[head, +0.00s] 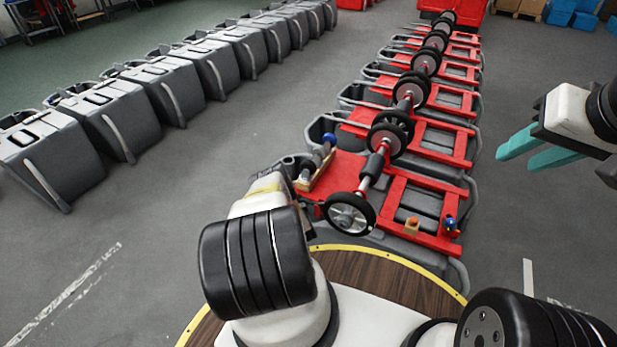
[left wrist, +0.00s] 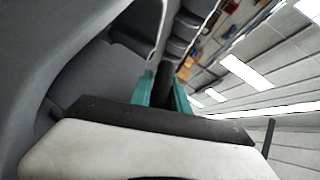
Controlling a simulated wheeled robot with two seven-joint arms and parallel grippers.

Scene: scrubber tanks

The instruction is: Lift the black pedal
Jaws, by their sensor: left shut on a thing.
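The black pedal (left wrist: 164,86) shows in the left wrist view as a dark narrow piece between the teal fingers. My left gripper (left wrist: 166,94) is shut on it, beside a grey tank body. In the head view my own white and black arm hides the left fingers and the pedal, at the near end of the row of red-framed tanks. My right gripper (head: 517,158) is empty, at the right of the head view, over bare floor. Its teal fingers are apart.
The nearest red frame (head: 395,205) carries wheels on an axle, with a small wooden block (head: 412,226) and a blue part (head: 450,223). Similar units run away behind it. A row of grey tanks (head: 120,115) stands at left. The grey floor between the rows is clear.

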